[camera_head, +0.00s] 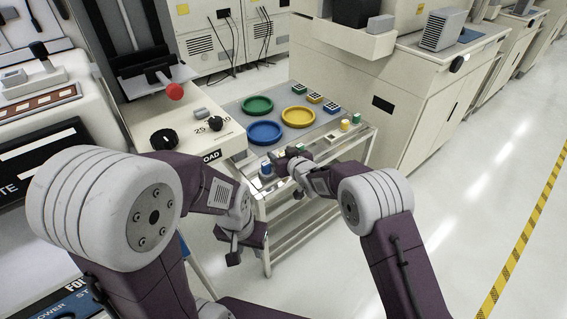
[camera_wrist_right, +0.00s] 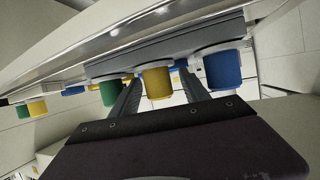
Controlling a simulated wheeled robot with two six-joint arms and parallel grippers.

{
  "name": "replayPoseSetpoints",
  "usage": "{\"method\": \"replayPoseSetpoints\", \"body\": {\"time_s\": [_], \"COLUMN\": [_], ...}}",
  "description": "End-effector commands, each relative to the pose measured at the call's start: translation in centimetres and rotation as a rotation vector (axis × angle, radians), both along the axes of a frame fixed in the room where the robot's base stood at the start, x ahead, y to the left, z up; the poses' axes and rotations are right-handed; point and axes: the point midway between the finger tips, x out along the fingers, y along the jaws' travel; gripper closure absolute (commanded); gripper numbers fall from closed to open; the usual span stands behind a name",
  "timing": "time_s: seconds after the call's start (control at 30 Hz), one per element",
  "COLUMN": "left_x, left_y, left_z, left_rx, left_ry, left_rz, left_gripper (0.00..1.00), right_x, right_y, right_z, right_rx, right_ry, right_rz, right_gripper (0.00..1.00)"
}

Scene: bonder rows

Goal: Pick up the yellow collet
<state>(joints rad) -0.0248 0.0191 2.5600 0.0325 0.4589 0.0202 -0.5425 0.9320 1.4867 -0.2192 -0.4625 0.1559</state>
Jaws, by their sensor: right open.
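In the right wrist view a yellow collet (camera_wrist_right: 157,83) stands in a row between a green collet (camera_wrist_right: 109,93) and a blue collet (camera_wrist_right: 224,70). My right gripper (camera_wrist_right: 158,88) is open, with one finger on each side of the yellow collet in that view. I cannot tell whether they touch it. In the head view my right gripper (camera_head: 284,162) is at the cart's front edge and hides most of this row; a blue collet (camera_head: 266,169) shows beside it. My left gripper (camera_head: 234,250) hangs low, in front of the cart, and its jaws are unclear.
The cart top (camera_head: 232,111) carries a green dish (camera_head: 257,105), a yellow dish (camera_head: 298,116) and a blue dish (camera_head: 264,132). Small blocks and another yellow collet (camera_head: 345,125) stand to the right. A machine with a red knob (camera_head: 175,91) is at the left.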

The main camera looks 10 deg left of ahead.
Motion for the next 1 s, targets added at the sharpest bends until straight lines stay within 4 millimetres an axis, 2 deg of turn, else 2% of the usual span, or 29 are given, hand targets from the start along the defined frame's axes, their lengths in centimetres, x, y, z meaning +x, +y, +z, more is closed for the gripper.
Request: {"method": "replayPoseSetpoints", "body": {"time_s": [0.1, 0.3, 0.33, 0.5, 0.53, 0.83, 1.0], "left_x": [0.0, 0.0, 0.0, 0.0, 0.0, 0.0, 0.0], "left_y": [0.0, 0.0, 0.0, 0.0, 0.0, 0.0, 0.0], "left_z": [-0.3, -0.3, -0.3, -0.3, -0.3, -0.1, 0.9], "left_rx": [0.0, 0.0, 0.0, 0.0, 0.0, 0.0, 0.0], "left_ry": [0.0, 0.0, 0.0, 0.0, 0.0, 0.0, 0.0], "left_rz": [0.0, 0.0, 0.0, 0.0, 0.0, 0.0, 0.0], "left_gripper": [0.64, 0.64, 0.64, 0.64, 0.64, 0.64, 0.64], "right_x": [0.7, 0.8, 0.8, 0.8, 0.8, 0.8, 0.8], "right_y": [0.6, 0.6, 0.6, 0.6, 0.6, 0.6, 0.6], "right_z": [-0.4, -0.3, -0.3, -0.3, -0.3, 0.0, 2.1], "right_rx": [0.001, 0.0, 0.0, 0.0, 0.0, 0.001, 0.002], "right_ry": [0.0, 0.0, 0.0, 0.0, 0.0, 0.0, -0.003], "right_rz": [0.0, -0.001, -0.001, -0.001, -0.001, -0.001, -0.001], "right_gripper": [0.46, 0.46, 0.49, 0.96, 1.0, 1.0, 1.0]}}
